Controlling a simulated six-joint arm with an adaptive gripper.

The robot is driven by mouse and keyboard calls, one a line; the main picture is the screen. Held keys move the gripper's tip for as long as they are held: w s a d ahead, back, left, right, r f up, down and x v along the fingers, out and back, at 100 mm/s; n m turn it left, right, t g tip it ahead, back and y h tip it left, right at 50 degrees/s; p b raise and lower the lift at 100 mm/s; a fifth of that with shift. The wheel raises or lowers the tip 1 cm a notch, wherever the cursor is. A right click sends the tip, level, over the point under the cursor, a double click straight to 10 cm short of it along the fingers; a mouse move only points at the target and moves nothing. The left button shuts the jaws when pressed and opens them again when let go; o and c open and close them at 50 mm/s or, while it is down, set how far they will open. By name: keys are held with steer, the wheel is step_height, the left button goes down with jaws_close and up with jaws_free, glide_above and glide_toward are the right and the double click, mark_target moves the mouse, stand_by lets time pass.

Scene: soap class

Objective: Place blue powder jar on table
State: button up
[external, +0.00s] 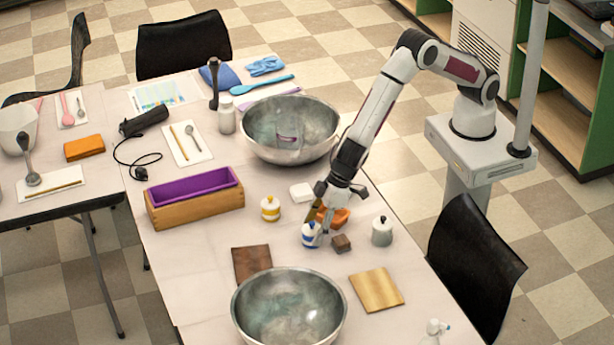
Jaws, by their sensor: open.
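The blue powder jar (310,236), a small white jar with blue bands, stands on the table (200,262) in the middle of the external view. My gripper (322,224) points down at the jar, with its fingers just above and beside the jar's right side. The gripper is open. The fingers partly overlap the jar's top and an orange block (340,217) behind. I cannot tell whether a finger touches the jar.
A yellow-banded jar (270,208) and a white block (301,192) stand to the left. Steel bowls (258,305) (256,148), a wooden board (376,290) and a purple-lined box (170,216) surround this area.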

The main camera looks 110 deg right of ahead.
steer(key=shift+x, duration=1.1)
steer(key=c, duration=1.4)
steer(key=shift+r, duration=0.15)
steer(key=shift+r, duration=4.95)
